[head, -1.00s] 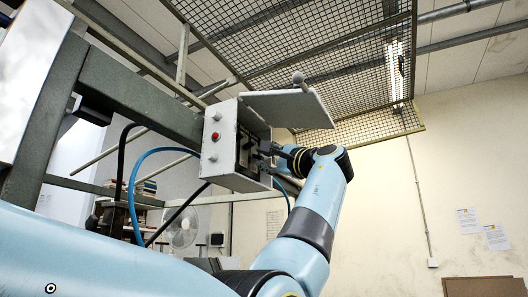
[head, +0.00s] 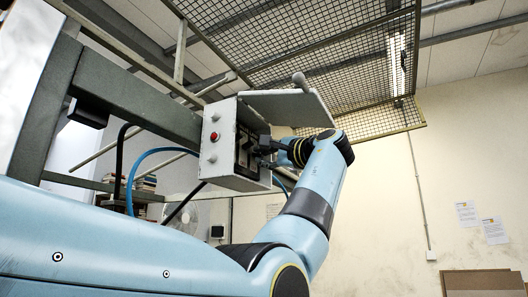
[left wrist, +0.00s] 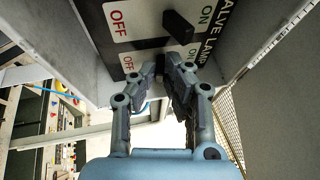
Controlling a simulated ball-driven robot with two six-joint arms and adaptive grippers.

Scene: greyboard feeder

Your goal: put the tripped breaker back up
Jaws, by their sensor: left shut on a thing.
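The breaker box (head: 208,165) is a pale box with its lid (head: 295,108) open upward; a red button shows on its side. My left gripper (head: 262,150) reaches into its open front from the right. In the left wrist view the dark panel (left wrist: 100,30) carries OFF labels at left and ON labels at right. One black lever (left wrist: 180,26) stands clear of my fingers, nearer the ON side. My left gripper (left wrist: 160,72) is closed around a second black lever (left wrist: 160,73) in the row below, mostly hidden by the fingertips. My right gripper is out of view.
The box walls stand close on both sides of my fingers in the left wrist view. A green-grey steel frame (head: 135,105) stands left of the box, with a blue hose (head: 150,158) below. A mesh panel (head: 330,65) hangs above.

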